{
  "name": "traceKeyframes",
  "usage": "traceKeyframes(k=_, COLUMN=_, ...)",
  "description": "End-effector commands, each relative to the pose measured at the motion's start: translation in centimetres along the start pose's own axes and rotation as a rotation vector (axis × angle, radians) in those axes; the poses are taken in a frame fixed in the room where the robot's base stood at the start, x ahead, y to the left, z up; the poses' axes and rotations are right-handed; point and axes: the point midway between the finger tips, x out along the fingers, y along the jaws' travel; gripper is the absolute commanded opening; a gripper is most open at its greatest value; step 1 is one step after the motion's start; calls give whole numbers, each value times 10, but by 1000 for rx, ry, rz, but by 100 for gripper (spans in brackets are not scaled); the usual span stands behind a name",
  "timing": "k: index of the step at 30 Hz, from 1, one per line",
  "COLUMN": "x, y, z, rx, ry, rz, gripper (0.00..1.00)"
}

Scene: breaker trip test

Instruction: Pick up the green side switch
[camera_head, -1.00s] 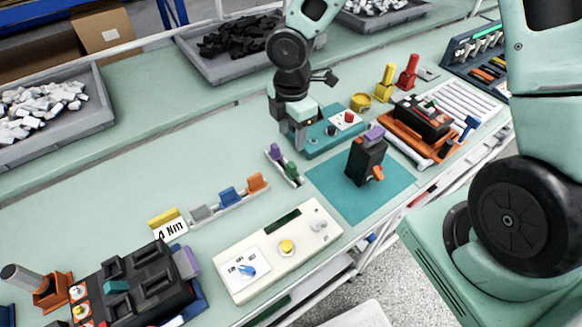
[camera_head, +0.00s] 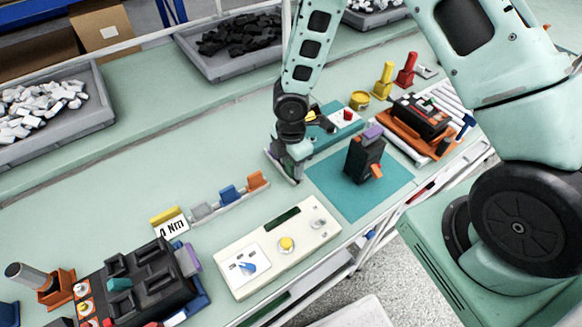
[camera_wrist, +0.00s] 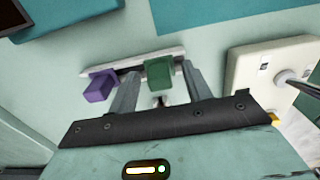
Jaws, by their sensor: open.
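The green side switch (camera_wrist: 159,72) sits on a narrow white rail (camera_wrist: 138,61) in the wrist view. My gripper (camera_wrist: 163,88) is open, with one finger on each side of the green switch. I cannot tell whether the fingers touch it. A purple switch (camera_wrist: 99,87) sits on the same rail, just outside the left finger. In the head view my gripper (camera_head: 292,170) is low over that rail, left of the teal mat, and hides the green switch.
A black breaker (camera_head: 365,158) stands on the teal mat (camera_head: 335,199) to the right. A cream test panel (camera_head: 240,283) with a yellow button lies in front. A rail with grey, blue and orange pieces (camera_head: 229,195) is to the left.

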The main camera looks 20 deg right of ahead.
Motion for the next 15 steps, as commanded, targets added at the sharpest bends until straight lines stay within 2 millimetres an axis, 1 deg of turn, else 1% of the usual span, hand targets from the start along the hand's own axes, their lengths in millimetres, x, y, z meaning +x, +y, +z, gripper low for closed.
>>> traceKeyframes(k=4, x=0, y=0, z=0, rx=0, ry=0, rz=1, gripper=49)
traceKeyframes(k=5, x=0, y=0, z=0, rx=0, ry=0, rz=0, gripper=46)
traceKeyframes(k=6, x=0, y=0, z=0, rx=0, ry=0, rz=0, gripper=35)
traceKeyframes(k=8, x=0, y=0, z=0, rx=0, ry=0, rz=0, gripper=18)
traceKeyframes(k=9, x=0, y=0, z=0, rx=0, ry=0, rz=0, gripper=7)
traceKeyframes(k=10, x=0, y=0, z=0, rx=0, ry=0, rz=0, gripper=1)
traceKeyframes(k=15, x=-1, y=0, z=0, rx=0, ry=0, rz=0, gripper=1)
